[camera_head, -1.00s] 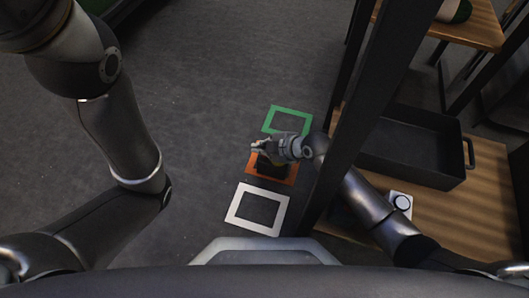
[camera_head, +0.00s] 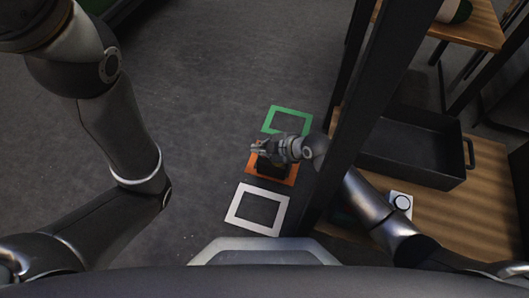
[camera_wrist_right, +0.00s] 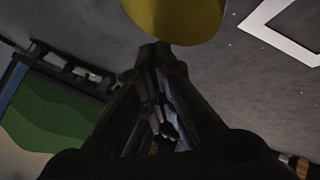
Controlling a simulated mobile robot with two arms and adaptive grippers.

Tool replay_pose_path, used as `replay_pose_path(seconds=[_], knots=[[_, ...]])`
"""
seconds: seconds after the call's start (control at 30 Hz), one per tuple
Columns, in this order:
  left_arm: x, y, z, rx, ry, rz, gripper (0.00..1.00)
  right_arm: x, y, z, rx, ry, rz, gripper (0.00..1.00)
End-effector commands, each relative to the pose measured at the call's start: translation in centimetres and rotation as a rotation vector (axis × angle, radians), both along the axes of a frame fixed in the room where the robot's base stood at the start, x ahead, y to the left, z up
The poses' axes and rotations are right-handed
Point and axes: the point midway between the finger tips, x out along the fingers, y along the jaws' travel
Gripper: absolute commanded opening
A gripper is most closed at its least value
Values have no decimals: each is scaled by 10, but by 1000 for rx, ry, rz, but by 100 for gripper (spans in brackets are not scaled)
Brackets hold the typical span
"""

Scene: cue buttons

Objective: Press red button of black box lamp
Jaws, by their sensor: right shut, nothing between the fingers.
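A dark box-like object (camera_head: 272,169) sits inside the orange square frame on the floor, partly covered by my right gripper; it looks like the black box lamp. My right gripper (camera_head: 257,147) is above it in the head view, shut and empty. In the right wrist view, the shut fingertips (camera_wrist_right: 155,50) point at a smooth yellow rounded part (camera_wrist_right: 175,15), close to its lower edge; I cannot tell whether they touch. No red button can be made out in either view. My left arm shows at the left, but its gripper is out of view.
A green square frame (camera_head: 270,120) and a white one (camera_head: 236,217) lie either side of the orange frame (camera_head: 286,182). A dark shelf post (camera_head: 365,105) stands close by my right arm. A black tray (camera_head: 405,170) and a white block (camera_head: 392,203) with a round button rest on the wooden shelf.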

Motion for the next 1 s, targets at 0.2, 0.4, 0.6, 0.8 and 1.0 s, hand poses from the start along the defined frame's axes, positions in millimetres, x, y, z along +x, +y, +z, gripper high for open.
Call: replay_pose_path(seconds=[0.2, 0.4, 0.6, 0.8, 1.0], knots=[[1, 0, -3, 0, 2, 0, 0, 0, 0, -7, -1, 1, 0, 0], [1, 0, -2, 0, 3, 0, 0, 0, 0, -6, -1, 1, 0, 0], [1, 0, -3, 0, 3, 0, 0, 0, 0, -7, -1, 1, 0, 0], [1, 0, -5, 0, 3, 0, 0, 0, 0, -10, -1, 1, 0, 0], [1, 0, -6, 0, 3, 0, 0, 0, 0, -12, -1, 1, 0, 0]])
